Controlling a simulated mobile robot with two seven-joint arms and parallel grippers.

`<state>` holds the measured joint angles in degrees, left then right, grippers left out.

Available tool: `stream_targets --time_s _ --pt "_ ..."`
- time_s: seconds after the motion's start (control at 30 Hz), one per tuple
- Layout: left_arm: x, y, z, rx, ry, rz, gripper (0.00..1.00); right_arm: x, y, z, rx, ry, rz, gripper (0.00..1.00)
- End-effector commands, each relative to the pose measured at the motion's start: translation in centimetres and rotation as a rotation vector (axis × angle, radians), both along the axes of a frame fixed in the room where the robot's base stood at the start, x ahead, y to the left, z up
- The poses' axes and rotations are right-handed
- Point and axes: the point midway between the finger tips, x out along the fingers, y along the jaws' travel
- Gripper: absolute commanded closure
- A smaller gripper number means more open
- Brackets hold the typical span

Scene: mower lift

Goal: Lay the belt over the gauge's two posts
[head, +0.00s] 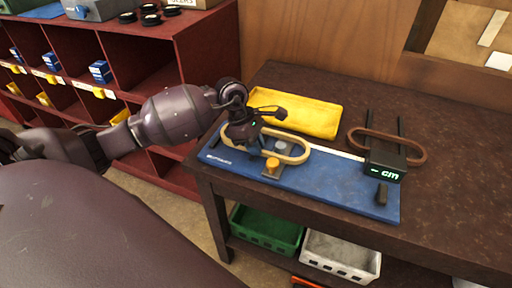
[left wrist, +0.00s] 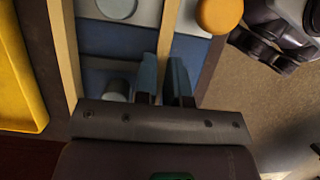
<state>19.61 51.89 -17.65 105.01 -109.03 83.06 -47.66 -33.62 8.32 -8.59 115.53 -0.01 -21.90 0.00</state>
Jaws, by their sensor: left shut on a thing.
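The tan belt (head: 304,152) is an elongated loop at the left end of the blue gauge board (head: 335,182). My left gripper (head: 252,140) is over the loop's left part, shut on one side of it. In the left wrist view the fingers (left wrist: 163,80) close on the belt's right-hand strand (left wrist: 166,38). A grey round post top (left wrist: 116,7) and a second grey round part (left wrist: 116,88) show between the strands. An orange knob (head: 272,164) stands outside the loop. Whether the belt rests on the posts or hangs above them I cannot tell. My right gripper is out of view.
A black readout (head: 385,167) shows dashes and "cm", with a dark handle (head: 381,194) in front. A brown belt (head: 418,153) lies near two dark bars. A yellow tray (head: 310,115) is behind the board. A red shelf (head: 200,45) stands left; the table's right side is clear.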

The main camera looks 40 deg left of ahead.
Motion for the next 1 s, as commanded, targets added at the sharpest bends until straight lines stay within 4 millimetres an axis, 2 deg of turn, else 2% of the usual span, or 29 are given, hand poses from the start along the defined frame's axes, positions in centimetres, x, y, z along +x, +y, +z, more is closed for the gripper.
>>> stream_targets --time_s 0.07,0.43,0.47,0.6,0.63,0.87,1.0 --pt "-0.01 -0.03 -0.75 -0.001 0.0 0.001 1.0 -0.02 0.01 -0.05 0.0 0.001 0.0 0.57" --pt "0.0 0.01 -1.1 0.001 0.0 0.0 1.0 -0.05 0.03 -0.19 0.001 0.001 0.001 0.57" --pt "-0.01 0.01 -1.12 0.001 0.0 0.0 0.87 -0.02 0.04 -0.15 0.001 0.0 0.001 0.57" --pt "-0.02 -0.01 -1.03 0.001 0.0 0.0 0.66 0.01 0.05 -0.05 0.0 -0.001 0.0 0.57" --pt "-0.02 -0.01 -1.04 0.001 0.0 0.0 0.63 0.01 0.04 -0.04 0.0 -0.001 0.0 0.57" --pt "-0.04 -0.03 -0.99 0.0 0.001 0.0 0.63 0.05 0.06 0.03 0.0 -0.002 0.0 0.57" --pt "-0.03 0.22 -0.22 0.001 -0.002 0.0 0.63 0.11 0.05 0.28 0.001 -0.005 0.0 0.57"
